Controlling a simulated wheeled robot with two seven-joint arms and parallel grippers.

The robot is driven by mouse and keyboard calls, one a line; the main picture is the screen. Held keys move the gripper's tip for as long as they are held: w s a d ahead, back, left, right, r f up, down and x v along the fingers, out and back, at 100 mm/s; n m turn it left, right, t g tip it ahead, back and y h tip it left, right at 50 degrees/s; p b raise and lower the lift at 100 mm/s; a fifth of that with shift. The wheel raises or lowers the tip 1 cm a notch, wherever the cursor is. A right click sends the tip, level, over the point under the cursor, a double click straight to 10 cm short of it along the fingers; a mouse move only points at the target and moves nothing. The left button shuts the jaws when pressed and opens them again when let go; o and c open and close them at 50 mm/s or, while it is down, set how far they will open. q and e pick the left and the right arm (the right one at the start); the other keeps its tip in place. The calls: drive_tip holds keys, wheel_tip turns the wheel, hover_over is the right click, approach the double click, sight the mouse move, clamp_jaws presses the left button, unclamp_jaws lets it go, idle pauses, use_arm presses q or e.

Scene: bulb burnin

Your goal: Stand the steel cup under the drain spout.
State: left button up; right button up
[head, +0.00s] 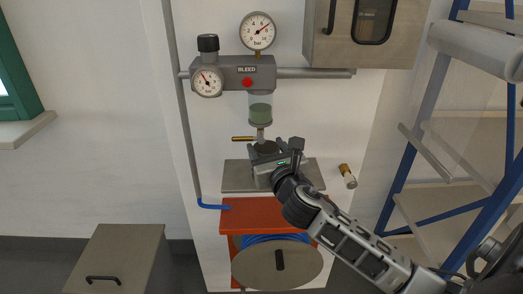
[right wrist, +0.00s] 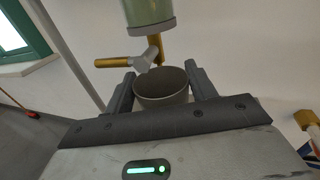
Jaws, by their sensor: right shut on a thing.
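The steel cup (right wrist: 163,92) stands upright, mouth up, between the two fingers of my right gripper (right wrist: 162,88). In the head view my right gripper (head: 277,150) is shut on the cup, just below the glass bowl (head: 260,108) and above the grey shelf (head: 236,177). The gripper hides much of the cup there. The drain spout (right wrist: 148,60) with its brass lever shows just above the far rim of the cup in the right wrist view. I cannot tell whether the cup's base touches the shelf. My left gripper is out of view.
A pressure gauge (head: 257,30) and a regulator with a red button (head: 247,82) are above. A brass-and-white fitting (head: 347,176) is right of the shelf. A red hose-reel box (head: 230,215) is below. A blue-framed rack (head: 455,150) stands to the right.

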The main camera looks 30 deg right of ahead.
sight(261, 152)
drive_tip(key=x, duration=0.4)
drive_tip(key=shift+w+f, duration=0.15)
drive_tip(key=shift+w, duration=0.15)
drive_tip(key=shift+f+b, duration=0.5)
drive_tip(key=shift+f, duration=1.25)
drive_tip(key=o, duration=1.1)
drive_tip(key=shift+c, duration=0.2)
